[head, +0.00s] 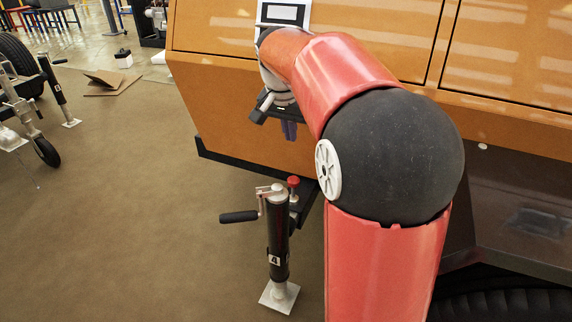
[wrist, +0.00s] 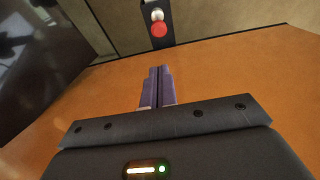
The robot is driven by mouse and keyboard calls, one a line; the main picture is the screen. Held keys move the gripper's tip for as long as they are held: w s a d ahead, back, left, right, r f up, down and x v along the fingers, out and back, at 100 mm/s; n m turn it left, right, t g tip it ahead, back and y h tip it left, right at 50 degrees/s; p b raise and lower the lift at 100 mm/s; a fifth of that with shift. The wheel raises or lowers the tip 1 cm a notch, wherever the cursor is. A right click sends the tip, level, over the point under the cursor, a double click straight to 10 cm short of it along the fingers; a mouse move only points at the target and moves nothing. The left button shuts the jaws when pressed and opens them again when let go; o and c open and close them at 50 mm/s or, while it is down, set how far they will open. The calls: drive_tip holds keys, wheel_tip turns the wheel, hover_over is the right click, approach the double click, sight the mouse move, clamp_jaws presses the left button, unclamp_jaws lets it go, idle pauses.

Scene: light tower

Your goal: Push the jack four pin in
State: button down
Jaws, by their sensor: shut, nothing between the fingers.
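Jack four (head: 277,235) is a black upright cylinder with a "4" label, a crank handle on the left and a square foot plate on the floor. Its pin has a red knob (head: 293,181) at the top right of the jack. In the wrist view the red knob (wrist: 159,29) shows ahead, near the top centre, on a dark bracket. My gripper (head: 289,130) is above the jack, close to the orange panel. Its purple fingers (wrist: 158,72) are together and empty, pointing toward the knob with a gap between. How deep the pin sits cannot be told.
The orange tower body (head: 230,100) with a black lower edge stands right behind the jack. Another jack (head: 57,92) and a small wheel (head: 46,152) are at the far left. A flattened cardboard piece (head: 105,82) lies on the floor. The brown floor left of the jack is clear.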

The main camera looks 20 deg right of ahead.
idle(0.3)
drive_tip(key=b, duration=0.3)
approach(294, 180)
drive_tip(key=f, duration=0.1)
drive_tip(key=w+d+f, duration=0.1)
drive_tip(key=f, duration=0.1)
drive_tip(key=w+d+f, duration=0.1)
drive_tip(key=f, duration=0.1)
drive_tip(key=shift+w, duration=0.15)
drive_tip(key=shift+f, duration=0.65)
drive_tip(key=shift+f, duration=0.1)
wheel_tip(294, 180, down, 3)
drive_tip(key=shift+b, duration=0.95)
